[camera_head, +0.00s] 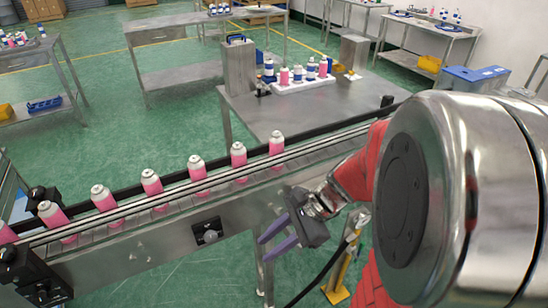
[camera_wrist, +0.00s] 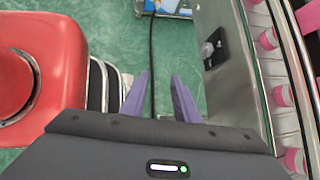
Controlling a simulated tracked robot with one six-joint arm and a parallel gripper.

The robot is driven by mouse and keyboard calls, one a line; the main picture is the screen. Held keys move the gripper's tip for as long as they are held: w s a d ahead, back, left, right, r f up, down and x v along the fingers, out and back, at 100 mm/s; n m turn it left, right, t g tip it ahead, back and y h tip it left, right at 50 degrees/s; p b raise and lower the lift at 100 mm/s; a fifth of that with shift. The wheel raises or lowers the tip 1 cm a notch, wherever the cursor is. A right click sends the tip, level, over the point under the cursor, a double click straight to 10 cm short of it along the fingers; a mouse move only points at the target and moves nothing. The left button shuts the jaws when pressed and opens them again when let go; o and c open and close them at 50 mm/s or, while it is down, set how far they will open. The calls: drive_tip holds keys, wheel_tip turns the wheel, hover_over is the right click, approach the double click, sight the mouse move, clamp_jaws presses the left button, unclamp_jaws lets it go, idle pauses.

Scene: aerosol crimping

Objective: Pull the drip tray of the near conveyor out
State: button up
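The near conveyor (camera_head: 165,240) runs diagonally across the head view and carries a row of pink cans with pale tops. Its steel side panel (camera_wrist: 225,75) shows at the right of the wrist view, with a dark switch plate (camera_wrist: 213,48). I cannot make out the drip tray in either view. My gripper (camera_head: 265,249) is beside the conveyor's near side, below belt level. Its two purple fingers are apart with nothing between them, as the wrist view (camera_wrist: 160,77) also shows.
A conveyor leg (camera_head: 263,275) stands just beyond my fingers. A yellow stand (camera_head: 342,270) and a black cable (camera_head: 322,272) are to the right of my gripper. Green floor is open below the conveyor. A steel table (camera_head: 265,112) with cans stands behind it.

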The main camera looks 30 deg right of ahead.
drive_tip(key=w+d+f+m+t+y, duration=0.15)
drive_tip(key=d+f+m+t, duration=0.25)
drive_tip(key=d+m, duration=0.4)
drive_tip(key=w+d+f+m+t, duration=0.35)
drive_tip(key=d+m, duration=0.25)
drive_tip(key=m, duration=0.5)
drive_tip(key=s+d+f+m+t+h, duration=0.2)
drive_tip(key=s+d+f+m+h, duration=0.1)
drive_tip(key=d+m, duration=0.4)
drive_tip(key=s+d+f+m+t+h, duration=0.3)
drive_tip(key=d+f+m+h, duration=0.2)
drive_tip(key=d+f+m, duration=0.2)
drive_tip(key=shift+d+f+m+t, duration=0.15)
drive_tip(key=shift+d+m+t, duration=0.2)
drive_tip(key=shift+m, duration=0.35)
drive_tip(key=shift+w+h, duration=0.1)
drive_tip(key=shift+h, duration=0.15)
drive_tip(key=shift+x, duration=6.8)
clamp_jaws()
